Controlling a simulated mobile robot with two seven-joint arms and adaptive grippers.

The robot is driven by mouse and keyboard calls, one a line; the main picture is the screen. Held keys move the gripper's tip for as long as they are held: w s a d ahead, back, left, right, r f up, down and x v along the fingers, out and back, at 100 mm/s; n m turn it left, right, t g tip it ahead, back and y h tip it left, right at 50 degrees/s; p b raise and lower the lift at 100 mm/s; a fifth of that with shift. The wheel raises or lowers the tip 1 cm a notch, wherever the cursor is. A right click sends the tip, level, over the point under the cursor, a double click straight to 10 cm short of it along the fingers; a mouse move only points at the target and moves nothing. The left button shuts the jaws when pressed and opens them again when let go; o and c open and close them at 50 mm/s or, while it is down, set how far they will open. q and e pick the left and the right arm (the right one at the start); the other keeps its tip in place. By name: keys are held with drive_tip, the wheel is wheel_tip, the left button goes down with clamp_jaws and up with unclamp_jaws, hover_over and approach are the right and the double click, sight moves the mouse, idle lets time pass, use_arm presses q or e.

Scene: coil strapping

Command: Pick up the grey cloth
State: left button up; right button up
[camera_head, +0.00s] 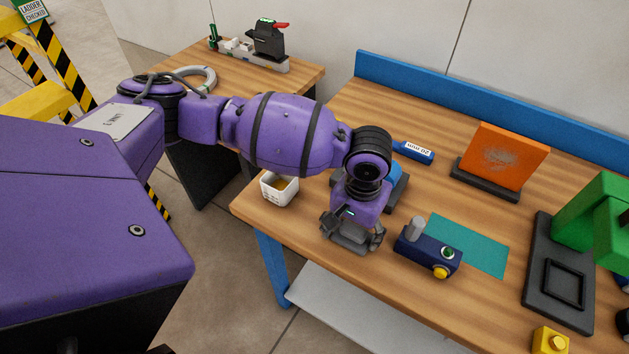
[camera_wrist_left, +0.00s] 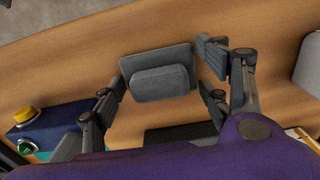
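The grey cloth (camera_wrist_left: 160,84) is a folded pad with a thicker roll on top, lying on the wooden bench in the left wrist view. I cannot tell the exact height of the fingertips above the bench. My right gripper is in neither view.
A dark blue button box (camera_head: 428,254) stands close right of the gripper, beside a teal mat (camera_head: 482,246). A white bin (camera_head: 279,190) is to the left.

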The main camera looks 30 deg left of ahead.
sight(355, 228)
use_arm(q)
drive_tip(key=c, duration=0.5)
drive_tip(key=shift+c, duration=0.2)
drive_tip(key=shift+w+r, duration=0.1)
drive_tip(key=shift+r, duration=0.5)
wheel_tip(355, 228, up, 3)
drive_tip(key=shift+d+f, duration=0.1)
drive_tip(key=shift+f, duration=0.1)
drive_tip(key=s+d+r+p, duration=0.1)
drive_tip(key=s+r, duration=0.2)
drive_tip(key=s, duration=0.1)
drive_tip(key=s+d+r+p, duration=0.1)
drive_tip(key=s+r, duration=0.2)
drive_tip(key=s, duration=0.2)
drive_tip(key=s+d+r+p, duration=0.1)
drive_tip(key=s+r, duration=0.2)
drive_tip(key=s, duration=0.1)
drive_tip(key=shift+s+d+r, duration=0.15)
drive_tip(key=shift+s, duration=0.25)
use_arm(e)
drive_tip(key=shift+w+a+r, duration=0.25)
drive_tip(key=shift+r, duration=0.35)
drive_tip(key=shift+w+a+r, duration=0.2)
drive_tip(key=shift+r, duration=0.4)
